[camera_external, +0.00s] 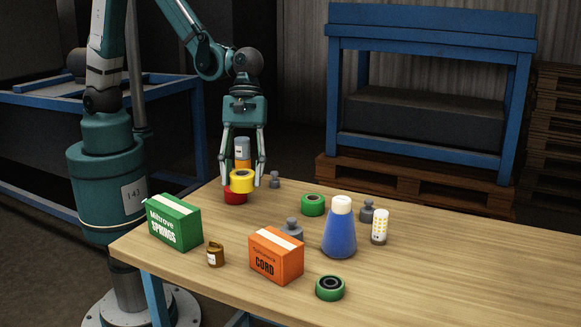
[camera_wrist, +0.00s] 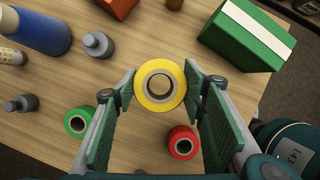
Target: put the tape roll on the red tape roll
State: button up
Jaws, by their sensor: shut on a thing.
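A yellow tape roll (camera_external: 242,182) is held between the two fingers of my gripper (camera_external: 240,184). In the wrist view the yellow roll (camera_wrist: 160,104) lies flat, hole facing the camera, with a finger pad at each side. A red tape roll (camera_external: 234,198) sits on the table, lower than the yellow roll, which hides part of its top in the external view. In the wrist view the red roll (camera_wrist: 174,132) is offset towards the bottom of the picture, near the right finger.
A green box (camera_external: 174,223), a brown jar (camera_external: 215,256) and an orange box (camera_external: 276,256) stand towards the front. A blue flask (camera_external: 340,233), grey weights (camera_external: 291,229) and green tape rolls (camera_external: 313,204) stand to the right. The table's right part is clear.

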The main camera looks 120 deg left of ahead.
jog(key=s+a+r, duration=0.4)
jog(key=s+a, duration=0.6)
jog(key=a, duration=0.1)
jog(key=shift+s+a+b, duration=0.15)
jog(key=shift+s+b, duration=0.05)
jog(key=shift+b, duration=0.25)
jog(key=shift+f, duration=0.2)
jog(key=shift+f+b, duration=0.75)
jog(key=shift+f, duration=2.05)
jog(key=shift+f, duration=0.1)
jog(key=shift+f+b, duration=0.6)
jog(key=shift+f, duration=1.35)
jog(key=shift+f, duration=0.15)
jog(key=o, duration=0.5)
jog(key=shift+c, duration=0.2)
jog(key=o, duration=0.4)
